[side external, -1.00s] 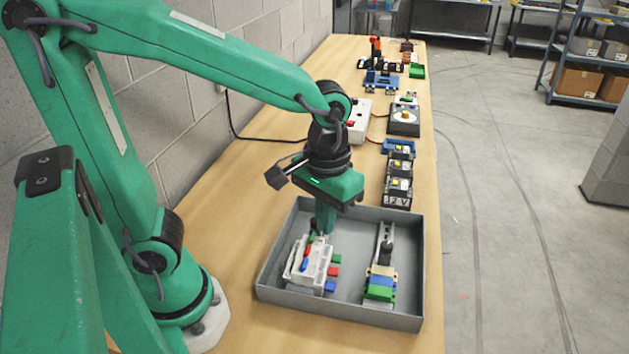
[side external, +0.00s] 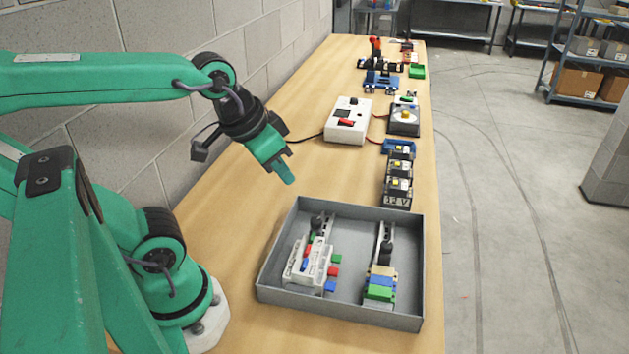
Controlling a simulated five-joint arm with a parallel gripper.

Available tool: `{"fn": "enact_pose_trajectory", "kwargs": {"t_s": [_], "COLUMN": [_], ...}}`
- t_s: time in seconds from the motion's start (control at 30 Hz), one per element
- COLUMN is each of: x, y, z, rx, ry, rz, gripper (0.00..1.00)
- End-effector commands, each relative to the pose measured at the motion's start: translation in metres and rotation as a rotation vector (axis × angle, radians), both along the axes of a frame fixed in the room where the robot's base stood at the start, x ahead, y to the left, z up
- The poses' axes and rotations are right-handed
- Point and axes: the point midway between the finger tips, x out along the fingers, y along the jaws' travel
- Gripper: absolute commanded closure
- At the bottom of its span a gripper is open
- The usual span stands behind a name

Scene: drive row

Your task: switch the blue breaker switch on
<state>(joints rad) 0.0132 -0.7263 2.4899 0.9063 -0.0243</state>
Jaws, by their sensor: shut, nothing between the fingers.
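The white breaker block (side external: 297,272) sits on a rail at the left inside the grey tray. It carries green, red and blue switches in a row; the blue breaker switch (side external: 305,265) is nearest the camera. Coloured tabs stick out on its right side, with a blue tab (side external: 330,287) beside the blue switch. The levers are too small to tell which way they are set. My gripper (side external: 289,181) is shut and empty, in the air above and behind the tray's back left corner, clear of the block.
The grey tray (side external: 265,268) has raised walls. A second rail with beige, blue and green terminal blocks (side external: 380,287) is at its right. Small black units (side external: 397,190) and a white box with a red switch (side external: 347,124) stand farther back. The wall is at the left.

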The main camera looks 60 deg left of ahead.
Motion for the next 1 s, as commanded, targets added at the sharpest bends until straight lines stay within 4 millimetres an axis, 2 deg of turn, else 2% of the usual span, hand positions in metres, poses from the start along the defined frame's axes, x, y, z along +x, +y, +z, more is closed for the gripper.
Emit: {"fn": "enact_pose_trajectory", "kwargs": {"t_s": [0.57, 1.0], "x": [-0.002, 0.015], "y": [0.002, -0.017], "z": [0.001, -0.01], "rx": [0.013, 0.052], "ry": [-0.014, 0.108], "rz": [-0.017, -0.176], "gripper": [1.0, 1.0]}}
